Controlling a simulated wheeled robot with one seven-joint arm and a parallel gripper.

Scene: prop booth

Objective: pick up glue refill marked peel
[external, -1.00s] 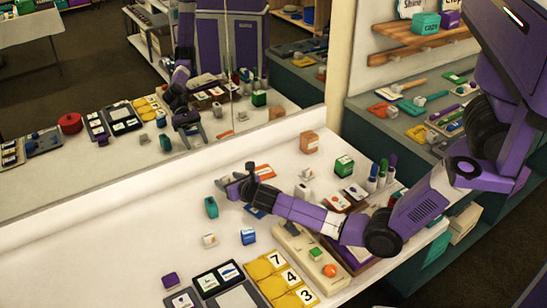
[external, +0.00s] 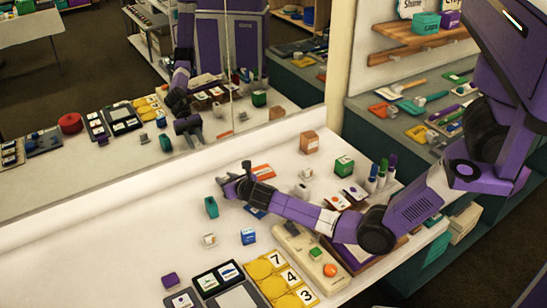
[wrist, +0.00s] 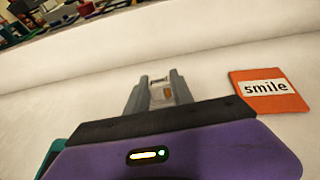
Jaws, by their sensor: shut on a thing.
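My gripper (external: 226,181) is over the white table near the mirror wall. In the wrist view my gripper (wrist: 160,90) has its grey fingers closed around a small pale thing with a brownish patch, which I take to be the glue refill (wrist: 161,92). Its marking is too small to read, and the fingers hide its sides. In the external view the held thing is too small to make out clearly. An orange card marked "smile" (wrist: 269,90) lies to the right of the fingers; it also shows in the external view (external: 263,171).
A teal block (external: 211,207) stands just in front of my gripper. Small white pieces (external: 301,190) and a green box (external: 344,165) are to the right. Yellow number tiles (external: 265,268) and a beige box (external: 305,254) are nearer the front. The mirror wall rises behind.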

